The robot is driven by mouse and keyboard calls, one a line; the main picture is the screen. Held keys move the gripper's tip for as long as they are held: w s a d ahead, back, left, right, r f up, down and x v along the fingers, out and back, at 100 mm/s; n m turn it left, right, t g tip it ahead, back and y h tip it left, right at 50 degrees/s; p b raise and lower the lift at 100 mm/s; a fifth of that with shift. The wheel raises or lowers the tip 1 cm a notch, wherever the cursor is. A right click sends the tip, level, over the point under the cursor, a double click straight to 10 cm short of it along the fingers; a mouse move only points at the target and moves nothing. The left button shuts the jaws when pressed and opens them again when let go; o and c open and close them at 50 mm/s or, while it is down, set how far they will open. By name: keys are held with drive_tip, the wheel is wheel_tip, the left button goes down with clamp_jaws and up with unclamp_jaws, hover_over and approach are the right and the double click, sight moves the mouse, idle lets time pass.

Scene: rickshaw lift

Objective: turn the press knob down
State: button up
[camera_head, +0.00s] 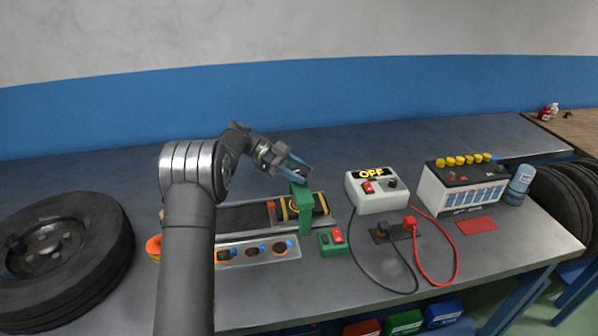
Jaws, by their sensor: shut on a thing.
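The green press (304,212) stands upright on the bench near the middle, beside a dark strip with yellow-and-black markings. My gripper (301,171) reaches down from the upper left with its blue fingers at the top of the press. It is shut on the press knob, which is mostly hidden between the fingers, so I cannot tell how far it is turned.
A white box reading OFF (376,192), cables and a battery (462,187) stand farther right. A tray (257,252) lies in front; a tyre (66,262) lies left.

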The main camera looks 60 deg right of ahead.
sight(302, 172)
drive_tip(key=shift+m+g+y, duration=0.3)
drive_tip(key=shift+m+y, duration=0.5)
drive_tip(key=shift+y, duration=0.1)
drive_tip(key=shift+r, duration=0.1)
drive_tip(key=o, duration=1)
drive_tip(key=shift+r, duration=0.4)
drive_tip(key=r, duration=0.2)
drive_tip(key=s+r, duration=0.1)
drive_tip(key=r, duration=0.1)
drive_tip(key=shift+s, duration=0.1)
drive_tip(key=s+r, duration=0.2)
drive_tip(key=s, duration=0.1)
drive_tip(key=s+a+r, duration=0.1)
drive_tip(key=s+r, duration=0.1)
drive_tip(key=s, duration=0.2)
drive_tip(key=s+r, duration=0.2)
drive_tip(key=s, duration=0.1)
drive_tip(key=shift+s+a+r, duration=0.1)
drive_tip(key=shift+s+a, duration=0.15)
drive_tip(key=shift+a, duration=0.05)
